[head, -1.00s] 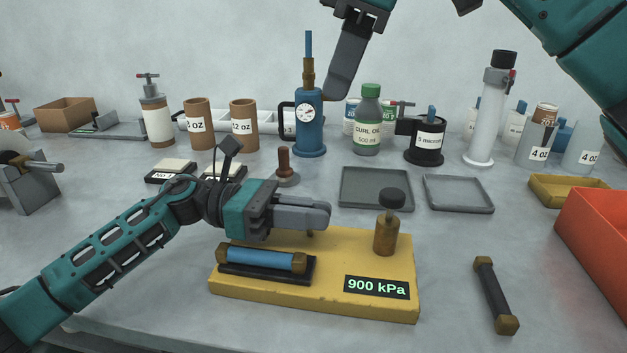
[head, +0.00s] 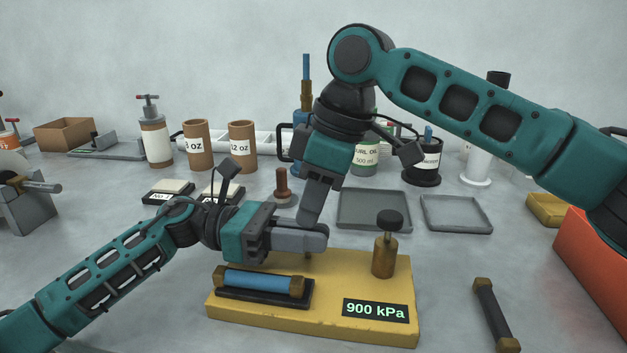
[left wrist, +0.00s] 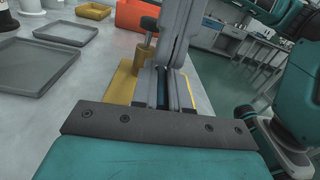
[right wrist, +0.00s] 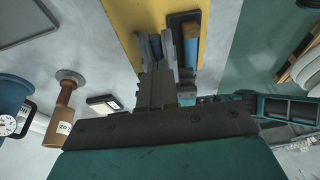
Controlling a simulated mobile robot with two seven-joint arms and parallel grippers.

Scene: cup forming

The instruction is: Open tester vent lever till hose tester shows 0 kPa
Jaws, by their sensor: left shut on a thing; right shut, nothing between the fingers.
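The yellow hose tester (head: 240,318) stands on the bench; its display (head: 376,310) reads 900 kPa. A blue hose piece (head: 258,281) with brass ends lies in its black cradle. A brass post with a black knob (head: 389,219) stands at its right. My left gripper (head: 322,238) is shut above the tester's back, over a small brass stem (head: 309,256). The vent lever it appears to hold is hidden by the fingers; a dark blue strip (left wrist: 163,88) shows between them. My right gripper (head: 308,222) is shut and empty, pointing down close behind the left fingers; contact is unclear.
A black hose with brass ends (head: 493,315) lies right of the tester. Two grey trays (head: 374,224) are behind it. A red-orange bin (head: 590,255) stands at the right. Bottles, cups and a blue gauge pump (head: 300,120) line the back, partly hidden by my right arm.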

